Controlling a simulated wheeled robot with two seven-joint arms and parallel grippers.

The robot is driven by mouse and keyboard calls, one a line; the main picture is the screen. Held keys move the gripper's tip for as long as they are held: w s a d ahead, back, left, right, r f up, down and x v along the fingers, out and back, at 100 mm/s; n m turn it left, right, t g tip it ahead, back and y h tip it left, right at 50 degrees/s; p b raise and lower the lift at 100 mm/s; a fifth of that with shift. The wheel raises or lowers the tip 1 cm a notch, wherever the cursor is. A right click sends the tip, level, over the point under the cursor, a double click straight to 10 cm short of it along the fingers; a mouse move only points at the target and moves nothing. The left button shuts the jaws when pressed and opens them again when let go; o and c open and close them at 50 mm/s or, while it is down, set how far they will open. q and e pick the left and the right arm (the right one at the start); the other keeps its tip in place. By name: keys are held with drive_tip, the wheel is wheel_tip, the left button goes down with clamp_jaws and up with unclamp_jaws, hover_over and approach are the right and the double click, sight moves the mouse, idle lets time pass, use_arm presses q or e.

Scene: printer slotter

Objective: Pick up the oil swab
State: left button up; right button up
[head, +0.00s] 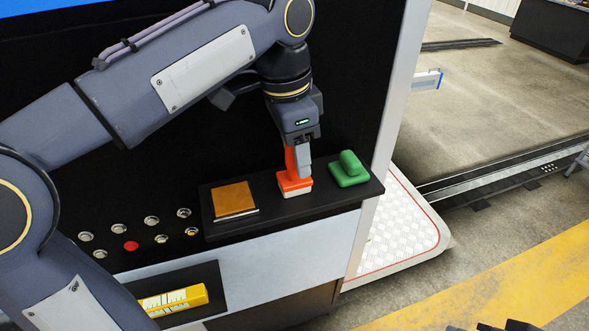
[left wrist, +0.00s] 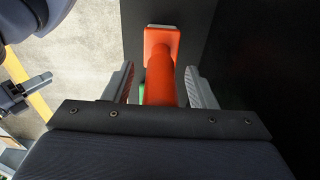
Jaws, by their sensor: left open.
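The orange-red swab (head: 294,181) stands upright on the black ledge, with an orange handle and a white pad below; I take it to be the oil swab. The swab also shows in the left wrist view (left wrist: 160,75), its handle running between the fingers. My left gripper (head: 301,165) points down over the swab, open, one finger on each side of the handle. The left wrist view shows slim gaps between handle and fingers. My right gripper (left wrist: 28,92) seems to show small at the left edge of the left wrist view; its jaw state is unclear.
A green handled block (head: 349,169) stands right of the swab on the ledge (head: 215,233). A flat brown-gold square pad (head: 234,199) lies left. Several round buttons, one of them red (head: 131,246), sit further left. A yellow block (head: 175,300) rests in a lower recess.

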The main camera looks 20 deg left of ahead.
use_arm(q)
drive_tip(key=shift+f, duration=0.5)
drive_tip(key=c, duration=1.1)
drive_tip(key=shift+o, duration=0.2)
drive_tip(key=shift+r, duration=0.1)
drive_tip(key=shift+d+r, duration=0.15)
wheel_tip(320, 180, up, 6)
drive_tip(key=shift+s+r, duration=0.1)
drive_tip(key=shift+r, duration=0.15)
drive_tip(key=s+d+b, duration=0.2)
drive_tip(key=s+d, duration=0.3)
drive_tip(key=s, duration=0.3)
drive_tip(key=s+d+b, duration=0.2)
drive_tip(key=s+d, duration=0.4)
drive_tip(key=s, duration=0.2)
drive_tip(key=shift+s, duration=0.2)
